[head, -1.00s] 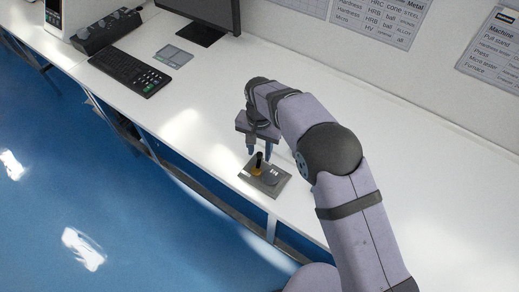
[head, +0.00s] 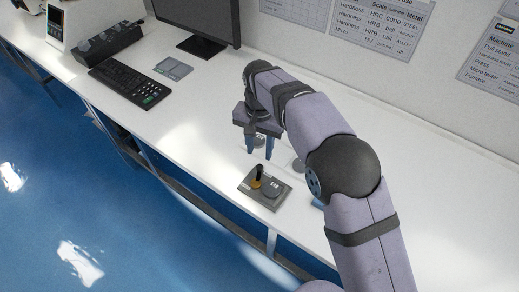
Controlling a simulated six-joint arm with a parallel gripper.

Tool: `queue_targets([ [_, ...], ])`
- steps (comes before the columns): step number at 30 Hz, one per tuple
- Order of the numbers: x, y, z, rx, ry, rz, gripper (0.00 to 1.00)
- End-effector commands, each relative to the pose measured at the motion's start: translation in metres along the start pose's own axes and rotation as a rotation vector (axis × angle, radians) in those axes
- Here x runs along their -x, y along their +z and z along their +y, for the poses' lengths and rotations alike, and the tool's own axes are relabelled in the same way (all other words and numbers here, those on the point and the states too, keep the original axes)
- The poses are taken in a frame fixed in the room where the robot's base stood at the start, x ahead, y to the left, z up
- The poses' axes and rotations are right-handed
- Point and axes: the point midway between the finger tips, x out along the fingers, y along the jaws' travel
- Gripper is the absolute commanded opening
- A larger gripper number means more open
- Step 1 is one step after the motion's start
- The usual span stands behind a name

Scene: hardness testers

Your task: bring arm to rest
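My gripper (head: 259,152) hangs fingers-down above the white bench (head: 215,95), behind a small dark grey plate (head: 258,198) near the bench's front edge. Its two blue fingers are apart and I see nothing held between them. The plate carries a short upright black-and-yellow piece (head: 257,178) and a round grey disc (head: 271,190). The gripper is clear of both. My arm reaches in from the lower right and hides part of the bench.
A keyboard (head: 128,82), a small grey pad (head: 173,68), a black control box (head: 110,42) and a monitor (head: 196,18) stand toward the back left. Wall charts (head: 385,28) hang behind. The middle of the bench is clear.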

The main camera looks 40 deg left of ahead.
Motion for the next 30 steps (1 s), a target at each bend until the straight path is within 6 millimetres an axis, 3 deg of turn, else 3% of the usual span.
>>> queue_targets([
  [8,0.0,-0.001,0.002,-0.001,0.0,0.0,0.35],
  [11,0.003,-0.005,0.014,-0.008,0.001,-0.001,0.35],
  [14,0.009,-0.014,0.039,-0.021,0.0,0.0,0.35],
  [17,0.016,-0.022,0.08,-0.04,0.0,0.001,0.35],
  [23,0.031,-0.021,0.19,-0.085,0.0,0.002,0.35],
  [26,0.035,-0.005,0.245,-0.106,0.0,0.003,0.35],
  [30,0.035,0.032,0.313,-0.138,0.0,0.003,0.35],
])
